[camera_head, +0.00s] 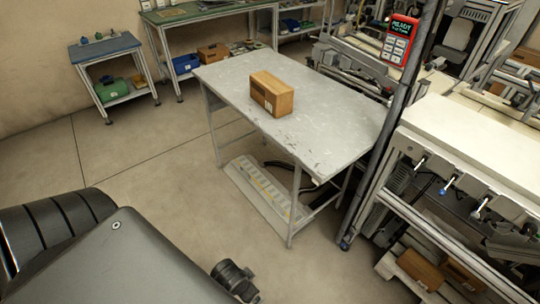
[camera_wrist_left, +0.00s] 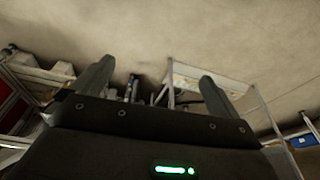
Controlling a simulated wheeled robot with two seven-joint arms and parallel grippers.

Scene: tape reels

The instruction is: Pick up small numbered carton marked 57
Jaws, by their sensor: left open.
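A small brown carton (camera_head: 272,93) sits upright on the grey metal table (camera_head: 330,110) in the head view. A small pale label shows on its near side, but I cannot read a number on it. My left gripper (camera_wrist_left: 156,72) shows in the left wrist view, with its two dark fingers spread wide apart and nothing between them. It is away from the carton, which I cannot make out in that view. My right gripper is in neither view.
A dark post with a red handheld device (camera_head: 400,40) stands at the table's right end. A white workbench (camera_head: 480,140) is at the right. A small blue-topped table (camera_head: 105,48) stands at the back left.

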